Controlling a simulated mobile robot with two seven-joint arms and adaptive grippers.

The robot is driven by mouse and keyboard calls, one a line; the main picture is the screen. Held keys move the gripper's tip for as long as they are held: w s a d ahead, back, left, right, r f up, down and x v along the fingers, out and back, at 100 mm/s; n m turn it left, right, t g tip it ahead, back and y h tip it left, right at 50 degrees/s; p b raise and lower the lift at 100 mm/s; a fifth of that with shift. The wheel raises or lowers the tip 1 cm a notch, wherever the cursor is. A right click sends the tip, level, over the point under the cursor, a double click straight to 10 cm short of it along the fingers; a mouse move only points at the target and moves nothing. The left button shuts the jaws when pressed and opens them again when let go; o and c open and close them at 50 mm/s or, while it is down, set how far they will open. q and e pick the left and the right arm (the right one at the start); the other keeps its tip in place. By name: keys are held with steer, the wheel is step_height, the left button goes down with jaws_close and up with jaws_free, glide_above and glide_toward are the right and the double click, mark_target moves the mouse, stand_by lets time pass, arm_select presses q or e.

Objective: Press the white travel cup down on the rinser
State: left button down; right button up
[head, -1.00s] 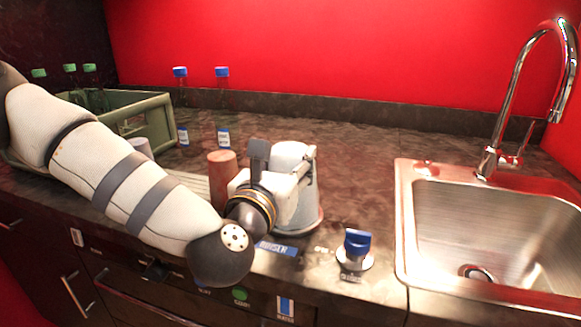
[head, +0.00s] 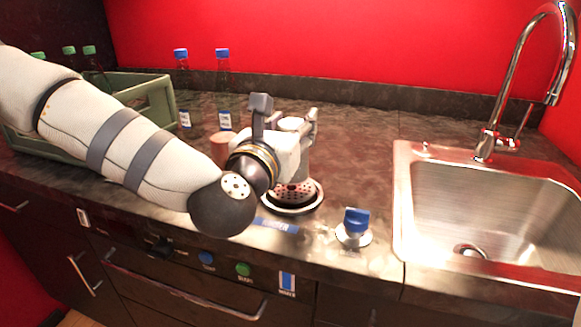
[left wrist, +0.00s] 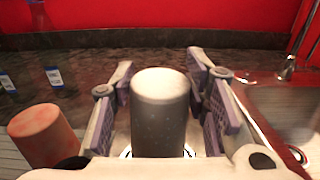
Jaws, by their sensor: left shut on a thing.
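The white travel cup (head: 291,123) is in the grip of my left gripper (head: 300,140), upright and mostly hidden behind it in the head view. In the left wrist view the cup (left wrist: 160,115) stands between the two fingers (left wrist: 162,100), its pale top up and its side in grey shadow. The rinser (head: 293,196), a round base with a perforated dark plate and pale rim, is below the cup. Its plate shows clear under the gripper, so the cup is held above it. My right gripper is not in view.
A reddish-brown cup (head: 219,146) stands left of the gripper. A blue-topped knob (head: 355,226) is to the rinser's right, with the steel sink (head: 480,215) beyond. A green crate (head: 150,100) and blue-capped bottles (head: 223,90) stand at the back left.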

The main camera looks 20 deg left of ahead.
arm_select(q)
steer(key=shift+r, duration=2.85)
